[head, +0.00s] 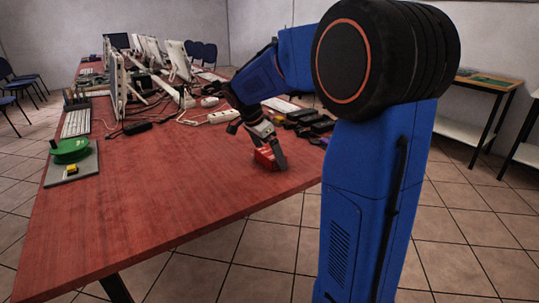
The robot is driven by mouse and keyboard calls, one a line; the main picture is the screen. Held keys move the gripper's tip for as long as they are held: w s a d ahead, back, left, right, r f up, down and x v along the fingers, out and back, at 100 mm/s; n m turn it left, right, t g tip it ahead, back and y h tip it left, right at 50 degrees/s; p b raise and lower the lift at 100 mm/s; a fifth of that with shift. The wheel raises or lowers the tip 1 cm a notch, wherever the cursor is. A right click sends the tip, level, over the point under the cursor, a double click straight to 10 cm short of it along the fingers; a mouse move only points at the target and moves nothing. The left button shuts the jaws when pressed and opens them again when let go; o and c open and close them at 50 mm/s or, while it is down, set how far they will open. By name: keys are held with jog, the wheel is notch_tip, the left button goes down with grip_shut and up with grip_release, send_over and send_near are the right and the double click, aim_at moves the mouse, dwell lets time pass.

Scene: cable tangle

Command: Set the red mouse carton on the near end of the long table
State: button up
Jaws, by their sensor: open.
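The red mouse carton (264,158) sits on the reddish long table (170,195), close to the table's right edge. My gripper (268,153) is just over the carton, pointing down, with a finger visible on the carton's right side. The jaws are open around or right beside the carton; the far finger is hard to make out. The carton appears to rest on the table top. The near end of the table is bare wood.
A green round object (70,150) lies on a grey mat at the left edge. White power strips (222,116), dark adapters (318,124), cables, monitors and a keyboard (76,123) crowd the far part. Blue chairs stand at left. My blue arm covers the right side.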

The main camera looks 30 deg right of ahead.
jog(key=v, duration=1.2)
jog(key=s+a+f+n+t+y, duration=0.1)
jog(key=s+a+f+n, duration=0.2)
jog(key=s+n, duration=0.3)
jog(key=s+a+f+n+t+y, duration=0.2)
jog(key=s+a+f+n, duration=0.2)
jog(key=s, duration=1)
jog(key=s+a+f+n+t+y, duration=0.1)
jog(key=s+a+f+n, duration=0.3)
jog(key=s+f+n, duration=0.3)
jog(key=shift+s+a+n+t, duration=0.15)
jog(key=shift+s+n+t, duration=0.15)
jog(key=shift+s, duration=1.2)
